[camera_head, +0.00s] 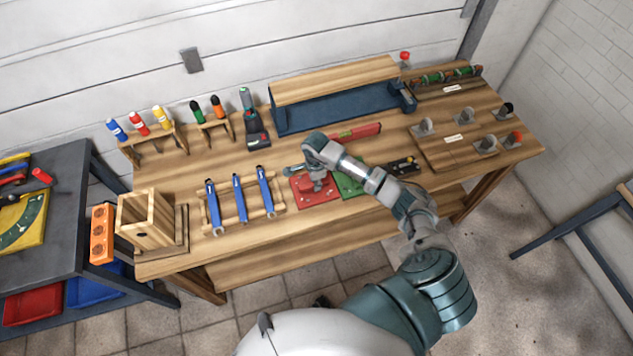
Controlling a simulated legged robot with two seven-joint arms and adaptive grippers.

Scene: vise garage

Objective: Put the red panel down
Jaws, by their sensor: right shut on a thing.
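The red panel (303,197) is a flat red plate near the front edge of the wooden workbench, right of the blue wrenches. My right gripper (317,187) points down over the panel and is shut on it, though the fingertips are small and partly hidden by the hand. The panel looks level; I cannot tell whether it touches the bench. A green panel (350,186) lies just right of it, partly covered by my right arm. My left gripper is not in view.
Blue wrenches (239,196) rest on a wooden rack at the left. A red level (354,132) lies behind the panels. A black tool (401,166) lies right of the green panel. A wooden box (146,218) stands at the bench's left end.

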